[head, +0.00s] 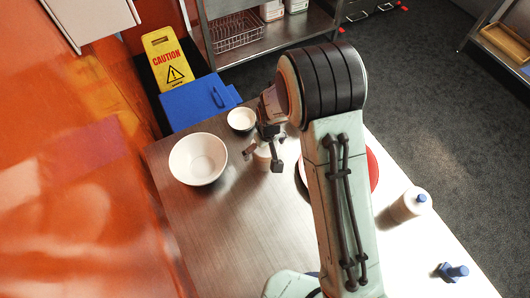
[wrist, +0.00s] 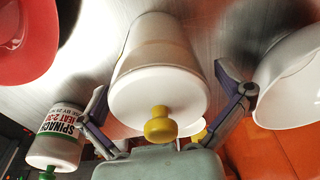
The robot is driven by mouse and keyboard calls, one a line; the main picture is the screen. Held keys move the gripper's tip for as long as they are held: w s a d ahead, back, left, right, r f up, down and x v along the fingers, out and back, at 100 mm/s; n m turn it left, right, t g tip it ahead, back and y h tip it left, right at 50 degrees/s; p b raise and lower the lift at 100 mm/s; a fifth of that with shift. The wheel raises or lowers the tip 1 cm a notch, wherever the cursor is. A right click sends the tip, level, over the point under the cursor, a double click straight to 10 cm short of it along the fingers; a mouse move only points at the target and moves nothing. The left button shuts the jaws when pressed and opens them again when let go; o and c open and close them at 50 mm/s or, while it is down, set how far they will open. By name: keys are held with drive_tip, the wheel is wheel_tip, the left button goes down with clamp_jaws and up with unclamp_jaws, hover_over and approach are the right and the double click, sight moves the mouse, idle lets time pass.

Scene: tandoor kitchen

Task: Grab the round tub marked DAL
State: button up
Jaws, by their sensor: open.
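A round white container (wrist: 160,60) with a yellow knob (wrist: 160,125) fills the middle of the wrist view. No DAL marking is readable on the side I see, so I cannot tell whether it is the DAL tub. My gripper (wrist: 163,92) is open, with one finger on each side of this container and visible space at both sides. In the head view my gripper (head: 263,160) is low over the table, around a small pale container (head: 262,154) that my arm partly hides. A white container labelled SPINACH (wrist: 56,140), with a green knob, is left in the wrist view.
A large white bowl (head: 198,160) stands left of my gripper, and a small white bowl (head: 241,119) stands behind it. A red plate (head: 373,170) is partly behind my arm. A white bottle with a blue cap (head: 408,207) stands right. The metal table (head: 215,225) is clear at front left.

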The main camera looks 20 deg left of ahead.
drive_tip(key=c, duration=1.2)
